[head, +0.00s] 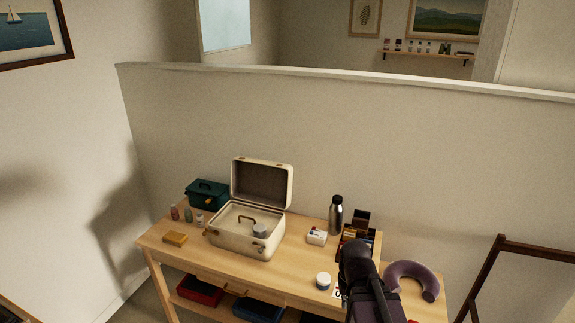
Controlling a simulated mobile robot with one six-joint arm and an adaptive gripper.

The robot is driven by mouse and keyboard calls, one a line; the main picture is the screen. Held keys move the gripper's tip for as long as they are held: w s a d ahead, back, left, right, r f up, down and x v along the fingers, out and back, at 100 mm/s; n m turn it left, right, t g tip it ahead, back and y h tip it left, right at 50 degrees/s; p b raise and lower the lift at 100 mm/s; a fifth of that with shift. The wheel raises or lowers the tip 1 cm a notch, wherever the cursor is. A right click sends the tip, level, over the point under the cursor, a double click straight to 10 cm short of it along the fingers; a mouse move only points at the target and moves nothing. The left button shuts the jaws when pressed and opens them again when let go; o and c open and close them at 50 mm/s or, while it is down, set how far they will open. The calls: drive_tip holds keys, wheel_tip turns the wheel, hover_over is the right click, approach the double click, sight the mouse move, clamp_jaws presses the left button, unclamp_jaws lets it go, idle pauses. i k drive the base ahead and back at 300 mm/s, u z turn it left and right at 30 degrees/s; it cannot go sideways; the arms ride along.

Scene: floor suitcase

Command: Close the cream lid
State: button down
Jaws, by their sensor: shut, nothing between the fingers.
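The cream lid (291,188) stands open, roughly upright, at the back of the cream case (232,239) on the wooden table. Its dark brown lining faces the front. A grey round can (260,230) and a brown handle-shaped thing (247,218) show inside the case. My gripper (353,250) is at the end of my dark arm, to the right of the case and well apart from it. It is shut and empty, seen from behind; its fingertips cannot be made out.
A green box (206,193) and small bottles (187,215) stand left of the case, with a yellow block (175,238) in front. A low wall (400,150) stands behind.

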sight(268, 184)
drive_tip(key=u, duration=0.05)
drive_tip(key=i, duration=1)
drive_tip(key=z, duration=0.05)
